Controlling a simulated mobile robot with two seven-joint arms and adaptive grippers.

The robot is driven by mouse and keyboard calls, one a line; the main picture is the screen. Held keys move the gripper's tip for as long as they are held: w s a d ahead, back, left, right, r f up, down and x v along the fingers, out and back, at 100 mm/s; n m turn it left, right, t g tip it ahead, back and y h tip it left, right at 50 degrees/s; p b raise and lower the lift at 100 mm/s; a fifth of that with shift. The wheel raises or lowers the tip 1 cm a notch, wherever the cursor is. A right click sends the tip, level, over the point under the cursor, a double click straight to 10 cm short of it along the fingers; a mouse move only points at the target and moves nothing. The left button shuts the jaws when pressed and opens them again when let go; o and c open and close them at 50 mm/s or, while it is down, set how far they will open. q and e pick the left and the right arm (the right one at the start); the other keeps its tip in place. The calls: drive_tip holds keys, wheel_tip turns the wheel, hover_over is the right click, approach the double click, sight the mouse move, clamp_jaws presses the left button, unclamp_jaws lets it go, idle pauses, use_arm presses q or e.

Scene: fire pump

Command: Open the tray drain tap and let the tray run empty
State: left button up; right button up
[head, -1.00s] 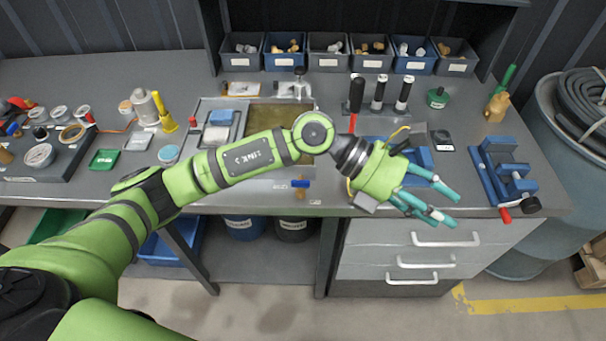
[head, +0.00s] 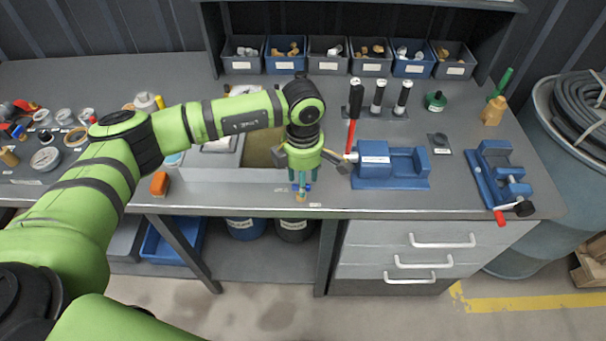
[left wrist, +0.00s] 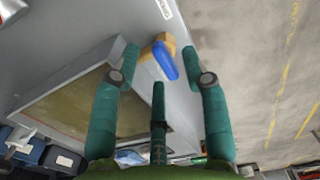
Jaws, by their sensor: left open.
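The tray drain tap, a blue lever on a brass body, sits at the bench's front edge, mostly hidden behind my fingers in the head view; its brass end (head: 301,197) shows below them. The left wrist view shows the blue lever (left wrist: 165,61) and brass body (left wrist: 149,52) clearly. My left gripper (head: 300,186) points down at the tap, open. In the left wrist view its teal fingertips (left wrist: 161,66) stand on either side of the lever, apart from it as far as I can tell. The tray (head: 222,175) holds murky brown liquid (left wrist: 70,105). My right gripper is not in view.
A blue vise (head: 390,168) stands right of the gripper, with a red-handled tool (head: 351,135) beside it. An orange block (head: 159,184) lies left of the tray. A blue bucket (head: 246,228) and a dark bucket (head: 293,230) stand under the bench. The floor in front is clear.

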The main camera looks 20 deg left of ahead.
use_arm(q)
drive_tip(key=shift+f, duration=0.4)
drive_tip(key=shift+d, duration=0.1)
clamp_jaws()
